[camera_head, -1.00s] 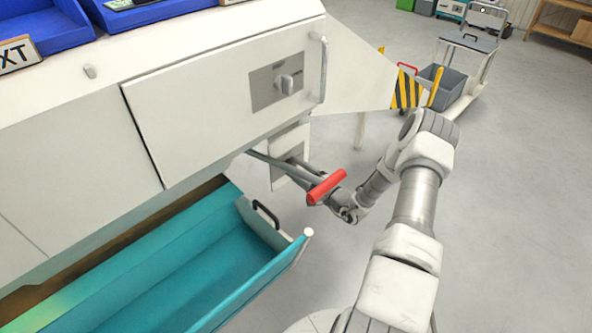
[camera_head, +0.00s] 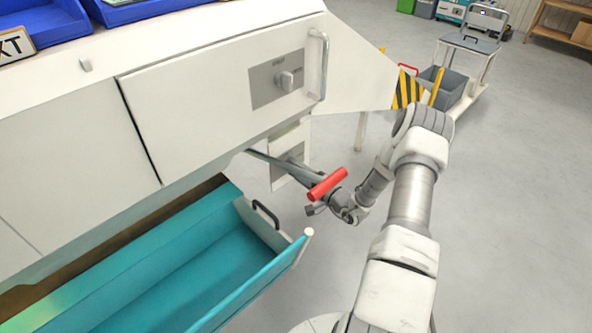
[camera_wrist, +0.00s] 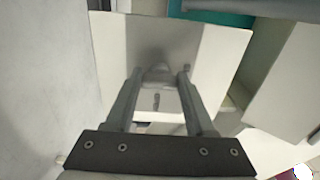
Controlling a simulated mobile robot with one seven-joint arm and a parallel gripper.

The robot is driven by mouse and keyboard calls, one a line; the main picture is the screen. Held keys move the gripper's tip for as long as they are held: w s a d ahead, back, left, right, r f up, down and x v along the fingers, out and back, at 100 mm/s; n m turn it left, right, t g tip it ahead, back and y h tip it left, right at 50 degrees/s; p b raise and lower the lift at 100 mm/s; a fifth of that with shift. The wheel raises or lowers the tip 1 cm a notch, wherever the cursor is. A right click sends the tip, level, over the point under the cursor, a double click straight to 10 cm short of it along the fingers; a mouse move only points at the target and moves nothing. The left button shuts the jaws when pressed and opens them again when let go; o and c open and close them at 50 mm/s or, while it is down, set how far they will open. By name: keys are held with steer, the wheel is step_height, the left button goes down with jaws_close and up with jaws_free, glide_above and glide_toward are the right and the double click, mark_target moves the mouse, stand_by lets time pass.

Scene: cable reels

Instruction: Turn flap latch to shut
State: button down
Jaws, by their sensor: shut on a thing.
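The flap latch (camera_wrist: 158,76) is a small grey knob on a white panel (camera_wrist: 215,50) in the wrist view. My gripper (camera_wrist: 159,82) has its two fingers on either side of the knob and is shut on it. In the head view my gripper (camera_head: 298,168) reaches under the machine's overhang to a small white panel with a grey plate (camera_head: 280,178). The latch's exact angle is hard to tell.
The large white door (camera_head: 205,105) above has its own grey knob (camera_head: 287,81) and a bar handle (camera_head: 318,65). A teal open drawer (camera_head: 200,290) with a black handle lies below left. A cart (camera_head: 465,75) stands behind.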

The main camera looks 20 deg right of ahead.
steer(key=shift+c, duration=1.3)
jaws_free()
steer(key=shift+s, duration=0.1)
steer(key=p+v, duration=0.2)
steer(key=v, duration=1.5)
steer(key=shift+s+d, duration=0.1)
